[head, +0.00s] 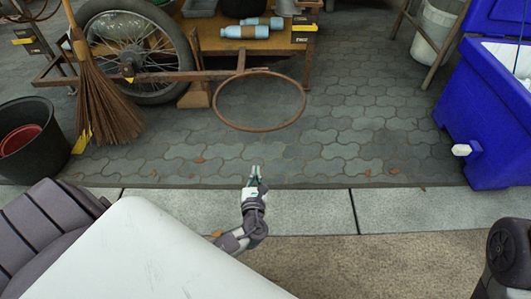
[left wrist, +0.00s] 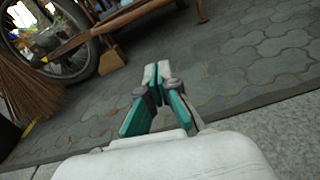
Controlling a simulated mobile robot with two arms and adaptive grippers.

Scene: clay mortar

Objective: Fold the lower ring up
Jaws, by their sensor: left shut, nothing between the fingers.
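The lower ring (head: 305,100) is a thin rusty metal hoop in the head view. It sticks out roughly level over the paving, joined at its back to a rusty bar (head: 190,75) of the cart. My left gripper (head: 256,170) is in front of the ring, nearer to me and apart from it. Its fingers are shut and empty, pointing away from me. They also show closed in the left wrist view (left wrist: 157,72), where I cannot make out the ring. My right gripper is not in view.
A spoked wheel (head: 128,50) and a straw broom (head: 102,105) stand left of the ring. A wooden shelf (head: 215,40) with blue bottles (head: 245,31) is behind it. A black bucket (head: 45,155) is at left, a blue cooler (head: 485,115) at right. Paving before the ring is clear.

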